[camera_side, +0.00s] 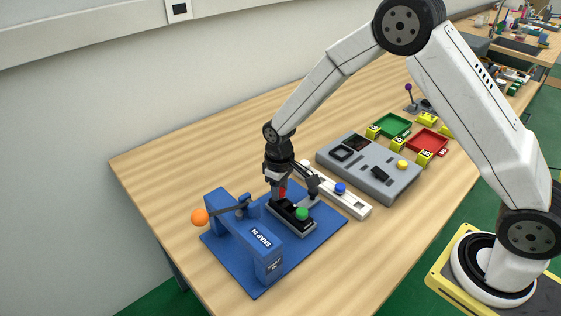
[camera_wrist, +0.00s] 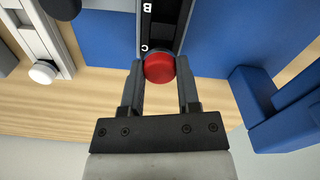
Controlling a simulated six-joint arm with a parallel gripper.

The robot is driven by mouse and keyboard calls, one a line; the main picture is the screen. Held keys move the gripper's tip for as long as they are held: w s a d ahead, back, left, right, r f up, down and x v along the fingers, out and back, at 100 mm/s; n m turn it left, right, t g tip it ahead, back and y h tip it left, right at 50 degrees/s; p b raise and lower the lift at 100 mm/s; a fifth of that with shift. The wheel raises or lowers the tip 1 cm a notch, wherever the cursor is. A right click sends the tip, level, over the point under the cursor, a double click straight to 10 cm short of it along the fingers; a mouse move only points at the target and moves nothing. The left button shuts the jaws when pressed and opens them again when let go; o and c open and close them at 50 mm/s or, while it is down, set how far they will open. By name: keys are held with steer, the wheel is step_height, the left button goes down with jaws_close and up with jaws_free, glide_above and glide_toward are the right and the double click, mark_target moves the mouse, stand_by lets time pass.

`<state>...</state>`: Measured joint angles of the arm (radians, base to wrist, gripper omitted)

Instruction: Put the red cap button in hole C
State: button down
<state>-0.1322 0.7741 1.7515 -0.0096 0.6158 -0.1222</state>
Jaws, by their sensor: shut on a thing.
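The red cap button (camera_wrist: 159,68) is between the fingertips of my gripper (camera_wrist: 159,75) in the wrist view. My gripper is shut on it, and it sits right by the letter C on the black strip (camera_wrist: 163,22). Hole C itself is hidden behind the button. In the side view a bit of the red button (camera_side: 283,193) shows under my gripper (camera_side: 284,186), over the back left end of the strip. I cannot tell whether the button is in the hole or just above it. A green button (camera_side: 302,214) sits at the strip's front end.
The strip lies on a blue base (camera_side: 322,236) beside a blue SNAP stand (camera_side: 240,234) with an orange-knobbed lever (camera_side: 200,217). A white rail (camera_side: 354,203) with a blue button (camera_side: 340,188) lies to the right. A grey panel (camera_side: 398,187) and coloured trays stand beyond.

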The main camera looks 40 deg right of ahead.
steer(key=shift+f, duration=0.55)
stand_by(0.8)
jaws_free()
steer(key=shift+r, duration=0.15)
steer(key=shift+r, duration=3.35)
